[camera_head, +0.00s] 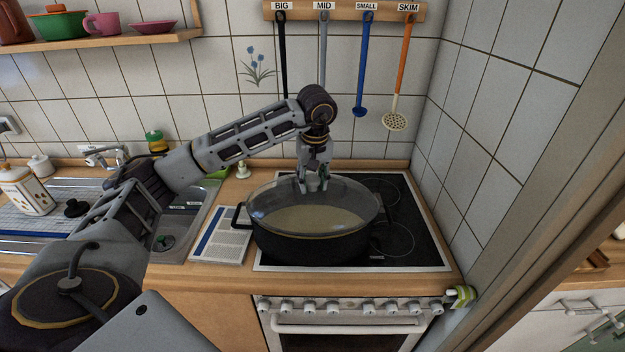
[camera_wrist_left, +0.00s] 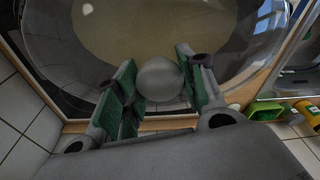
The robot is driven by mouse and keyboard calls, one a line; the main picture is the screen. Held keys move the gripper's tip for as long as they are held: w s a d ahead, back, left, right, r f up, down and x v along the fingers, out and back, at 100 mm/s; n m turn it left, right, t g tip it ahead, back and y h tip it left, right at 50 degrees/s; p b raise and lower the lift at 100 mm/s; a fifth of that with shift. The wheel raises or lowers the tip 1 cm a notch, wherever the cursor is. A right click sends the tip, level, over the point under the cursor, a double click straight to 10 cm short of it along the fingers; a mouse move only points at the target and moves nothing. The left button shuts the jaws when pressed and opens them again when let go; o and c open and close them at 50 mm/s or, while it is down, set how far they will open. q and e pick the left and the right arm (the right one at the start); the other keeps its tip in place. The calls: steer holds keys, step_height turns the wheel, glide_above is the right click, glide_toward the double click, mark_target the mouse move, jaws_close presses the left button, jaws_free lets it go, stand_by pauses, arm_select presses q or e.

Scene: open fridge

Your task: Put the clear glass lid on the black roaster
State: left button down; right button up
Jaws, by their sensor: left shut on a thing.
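The black roaster (camera_head: 312,247) stands on the stove's dark cooktop, with pale yellowish contents showing through the glass. The clear glass lid (camera_head: 350,197) is over the roaster's opening; I cannot tell whether its rim touches all round. My left gripper (camera_head: 313,186) is above the lid, pointing down, shut on its knob. In the left wrist view the round grey knob (camera_wrist_left: 160,79) sits between the green-padded fingers of my left gripper (camera_wrist_left: 158,82), and the clear lid (camera_wrist_left: 60,50) spreads around it. My right gripper is not in view.
The cooktop (camera_head: 420,245) has free room right of the roaster. A paper booklet (camera_head: 220,237) lies at its left, near the sink (camera_head: 178,225). Several utensils, including an orange skimmer (camera_head: 400,75), hang on the wall behind. A tiled wall bounds the right side.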

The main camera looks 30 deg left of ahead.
arm_select(q)
steer(key=shift+f+b, duration=0.5)
steer(key=shift+f, duration=0.15)
stand_by(0.9)
steer(key=c, duration=0.8)
jaws_free()
steer(key=shift+f, duration=0.15)
steer(key=shift+s+d+r, duration=0.2)
steer(key=shift+r, duration=1.8)
steer(key=shift+s+d+r, duration=0.2)
steer(key=shift+d+r, duration=0.05)
steer(key=shift+r, duration=1.7)
steer(key=shift+s+d+r, duration=0.2)
steer(key=shift+r, duration=1.8)
